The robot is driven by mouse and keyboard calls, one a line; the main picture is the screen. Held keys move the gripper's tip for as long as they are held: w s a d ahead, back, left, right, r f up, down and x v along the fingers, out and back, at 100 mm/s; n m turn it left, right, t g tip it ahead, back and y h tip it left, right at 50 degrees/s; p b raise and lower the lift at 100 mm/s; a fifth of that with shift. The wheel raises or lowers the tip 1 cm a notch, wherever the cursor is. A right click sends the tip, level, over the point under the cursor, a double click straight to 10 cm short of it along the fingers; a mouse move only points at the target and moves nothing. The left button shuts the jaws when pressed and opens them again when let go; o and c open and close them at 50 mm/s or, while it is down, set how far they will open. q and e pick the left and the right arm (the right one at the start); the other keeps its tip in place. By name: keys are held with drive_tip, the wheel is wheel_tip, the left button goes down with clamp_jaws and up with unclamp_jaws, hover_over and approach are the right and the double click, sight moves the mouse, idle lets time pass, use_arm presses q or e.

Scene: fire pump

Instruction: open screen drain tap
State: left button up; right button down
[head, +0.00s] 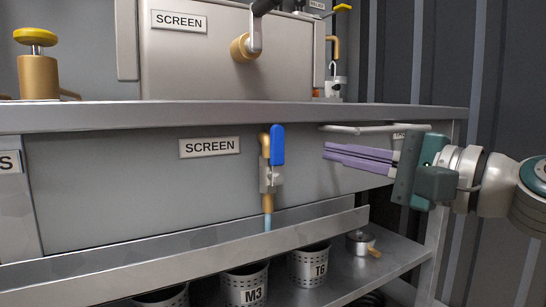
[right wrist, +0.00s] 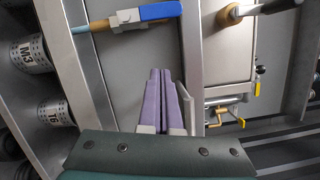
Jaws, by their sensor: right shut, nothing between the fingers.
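The screen drain tap (head: 268,188) is on the grey front panel, right of a SCREEN label (head: 209,147). Its blue lever (head: 277,145) stands upright, in line with the brass pipe. A pale blue length (head: 268,223) shows below its outlet. In the right wrist view the blue lever (right wrist: 160,11) lies near the top, with the tap body (right wrist: 128,18) to its left. My right gripper (head: 325,152) has purple fingers, shut and empty. They point left towards the lever, with a clear gap between. The right wrist view also shows the fingers (right wrist: 160,72) apart from the lever. My left gripper is not in view.
A metal ledge (head: 190,243) runs below the tap. Perforated buckets marked M3 (head: 246,284) and T6 (head: 309,266) stand on the lower shelf. The worktop edge (head: 200,116) is above. A pale bar (head: 375,128) shows just above my right fingers.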

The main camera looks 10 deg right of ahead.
sight(277, 156)
drive_tip(key=a, duration=0.3)
drive_tip(key=a+r+p, duration=0.1)
drive_tip(key=shift+s+a, duration=0.15)
drive_tip(key=shift+s, duration=0.1)
drive_tip(key=n+p, duration=0.1)
drive_tip(key=a+n+p, duration=0.1)
drive_tip(key=n+p, duration=0.1)
drive_tip(key=shift+s+a+r+g, duration=0.3)
drive_tip(key=shift+s+a+r, duration=0.05)
drive_tip(key=shift+r, duration=0.05)
drive_tip(key=shift+p, duration=0.3)
